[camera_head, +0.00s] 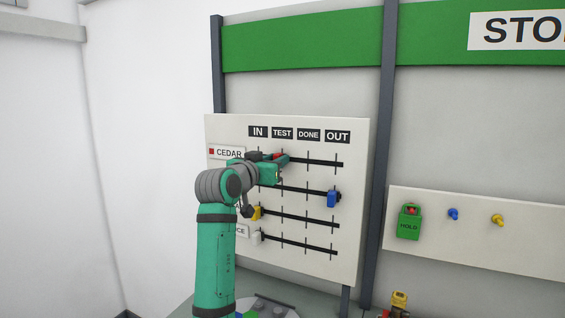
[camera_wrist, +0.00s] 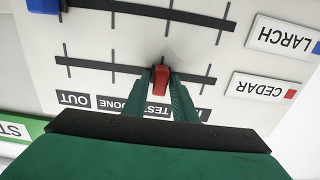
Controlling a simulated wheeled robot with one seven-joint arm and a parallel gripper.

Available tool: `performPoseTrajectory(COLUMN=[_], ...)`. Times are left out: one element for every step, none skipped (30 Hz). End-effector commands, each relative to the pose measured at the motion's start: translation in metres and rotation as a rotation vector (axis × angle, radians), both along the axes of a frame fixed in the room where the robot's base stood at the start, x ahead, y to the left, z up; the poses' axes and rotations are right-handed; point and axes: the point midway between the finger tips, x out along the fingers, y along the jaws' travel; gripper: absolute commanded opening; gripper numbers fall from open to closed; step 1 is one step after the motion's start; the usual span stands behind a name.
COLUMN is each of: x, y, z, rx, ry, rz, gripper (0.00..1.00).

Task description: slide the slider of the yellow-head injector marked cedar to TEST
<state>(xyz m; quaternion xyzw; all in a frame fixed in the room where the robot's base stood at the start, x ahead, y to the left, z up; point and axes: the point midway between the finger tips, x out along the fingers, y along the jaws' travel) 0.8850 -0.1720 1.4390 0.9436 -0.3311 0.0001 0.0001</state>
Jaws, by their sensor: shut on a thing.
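The CEDAR label (camera_head: 228,153), with a red mark, stands at the left of the board's top row; it also shows upside down in the wrist view (camera_wrist: 263,88). A red slider (camera_wrist: 160,77) sits on that row's slot. It lines up closely with the TEST tick, under the TEST label (camera_head: 282,133). My gripper (camera_wrist: 161,82) has its green fingers shut on both sides of the red slider. In the head view my gripper partly hides the slider (camera_head: 278,156). The cedar slider looks red, not yellow; a yellow slider (camera_head: 257,213) sits at IN on the third row.
A blue slider (camera_head: 333,198) is at OUT on the second row, marked LARCH (camera_wrist: 284,37). A white slider (camera_head: 257,237) is at IN on the bottom row. A panel with a green HOLD tag (camera_head: 409,222) and blue and yellow knobs stands right of the post.

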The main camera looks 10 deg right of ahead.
Motion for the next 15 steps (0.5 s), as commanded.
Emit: performPoseTrajectory(x=[0.0003,0.0003,0.0002,0.0002,0.0002,0.0002,0.0002,0.0001,0.0001,0.0001,0.0000,0.0000,0.0000,0.0000,-0.0001], y=[0.0023,0.0023,0.0024,0.0024,0.0024,0.0023,0.0023,0.0024,0.0024,0.0024,0.0021,0.0019,0.0016,0.0016,0.0013], z=[0.0000,0.0001,0.0000,0.0000,0.0000,0.0000,-0.0001,-0.0001,-0.0001,0.0000,0.0000,-0.0001,-0.0001,-0.0001,-0.0001], rx=[0.001,0.001,0.001,0.001,0.001,0.001,0.001,0.001,0.001,0.001,0.001,0.001,0.001,0.001,0.001], ry=[0.000,-0.001,0.000,0.000,0.000,0.000,0.000,0.000,0.000,0.000,0.000,0.000,0.000,0.001,0.001], rz=[0.002,0.002,0.003,0.003,0.003,0.003,0.003,0.003,0.003,0.003,0.003,0.002,0.002,0.002,0.002], gripper=[0.00,0.00,0.00,0.00,0.00,0.00,0.00,0.27,0.34,0.34,0.34,0.34,0.34,0.34,0.34])
